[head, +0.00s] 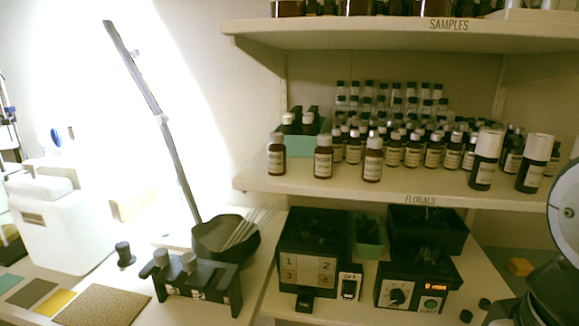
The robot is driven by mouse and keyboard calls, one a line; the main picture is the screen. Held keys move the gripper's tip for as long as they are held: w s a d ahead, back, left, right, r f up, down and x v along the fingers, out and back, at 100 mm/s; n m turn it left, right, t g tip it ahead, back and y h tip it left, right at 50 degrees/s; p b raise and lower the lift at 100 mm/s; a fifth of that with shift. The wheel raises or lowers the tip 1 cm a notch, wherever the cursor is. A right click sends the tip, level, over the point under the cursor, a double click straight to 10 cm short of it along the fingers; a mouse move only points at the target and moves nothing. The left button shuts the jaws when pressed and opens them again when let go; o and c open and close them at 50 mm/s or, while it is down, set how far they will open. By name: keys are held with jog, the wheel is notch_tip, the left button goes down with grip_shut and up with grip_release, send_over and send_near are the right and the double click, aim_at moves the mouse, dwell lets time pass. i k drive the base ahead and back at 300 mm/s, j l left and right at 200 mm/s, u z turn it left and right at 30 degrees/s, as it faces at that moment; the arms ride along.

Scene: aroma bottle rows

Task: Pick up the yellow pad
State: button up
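A flat yellow pad (54,303) lies on the white counter at the lower left of the head view. It sits between a dark olive-grey pad (31,292) and a brown cork-like mat (104,306). A small yellow block (519,267) also lies on the counter at the right, beyond the black devices; I cannot tell what it is. Part of my arm (545,294) shows at the lower right edge. My gripper's fingers are not visible, so I cannot see whether it holds anything.
A black rack (205,291) with bottles and a dark bowl (222,239) stand right of the mat. A white box-like container (62,220) stands behind the pads. Black devices (419,287) fill the centre right. Shelves (330,187) with many bottles hang above.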

aim_at(519, 267)
jog(key=z, duration=1.1)
jog(key=i+l+u, duration=0.3)
jog(key=i+l, duration=0.2)
jog(key=l, duration=0.2)
jog(key=i+l+u, duration=0.3)
jog(key=i+l, duration=0.15)
jog(key=l, duration=0.35)
